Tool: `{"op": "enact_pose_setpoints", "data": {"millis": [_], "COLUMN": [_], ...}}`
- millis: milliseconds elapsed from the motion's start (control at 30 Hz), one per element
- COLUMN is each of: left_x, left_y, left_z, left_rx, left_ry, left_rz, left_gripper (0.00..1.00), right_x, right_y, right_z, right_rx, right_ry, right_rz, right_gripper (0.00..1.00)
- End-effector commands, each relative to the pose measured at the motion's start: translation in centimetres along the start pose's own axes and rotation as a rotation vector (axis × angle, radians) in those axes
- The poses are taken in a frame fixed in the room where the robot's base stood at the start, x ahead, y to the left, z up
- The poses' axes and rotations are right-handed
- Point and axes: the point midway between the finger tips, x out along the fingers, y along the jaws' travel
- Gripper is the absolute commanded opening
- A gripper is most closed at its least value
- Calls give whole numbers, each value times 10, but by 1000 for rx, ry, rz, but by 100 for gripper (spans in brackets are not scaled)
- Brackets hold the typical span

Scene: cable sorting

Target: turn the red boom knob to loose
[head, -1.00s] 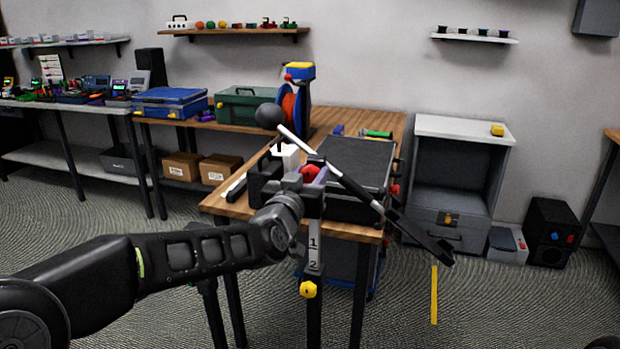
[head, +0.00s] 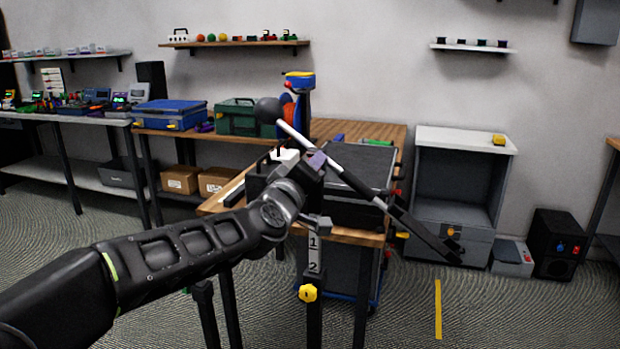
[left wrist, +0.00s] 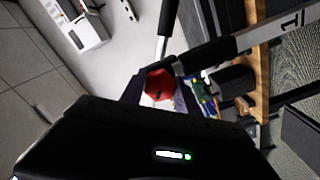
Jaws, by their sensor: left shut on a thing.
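The boom (head: 338,168) is a white and black pole, sloping from a dark ball (head: 268,110) at its upper left end down to the right. It crosses the top of a stand post (head: 314,252) marked 1 and 2, which has a yellow knob (head: 309,293) lower down. My left gripper (head: 317,165) is at the post's top by the boom and hides the red knob in the head view. In the left wrist view the red boom knob (left wrist: 160,84) sits between the fingers of my left gripper, which is shut on it. My right gripper is not in view.
A wooden table (head: 350,236) with a dark case (head: 350,165) stands behind the post. A green toolbox (head: 238,117) and a blue case (head: 168,114) are farther back. A grey cabinet (head: 455,180) stands at the right. The floor at the front right is open.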

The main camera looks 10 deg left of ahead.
Motion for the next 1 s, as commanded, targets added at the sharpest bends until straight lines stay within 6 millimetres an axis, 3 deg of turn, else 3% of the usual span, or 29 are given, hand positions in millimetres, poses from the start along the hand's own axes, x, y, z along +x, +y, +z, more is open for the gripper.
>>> {"op": "enact_pose_setpoints", "data": {"millis": [600,1000], "left_x": [0,0], "left_y": [1,2], "left_z": [-3,-4], "left_rx": [-541,-679], "left_ry": [7,6], "left_rz": [6,7], "left_gripper": [0,0], "right_x": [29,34], "right_y": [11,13], "right_z": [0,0], "right_rx": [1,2], "right_ry": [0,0], "right_rz": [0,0], "right_gripper": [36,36]}}
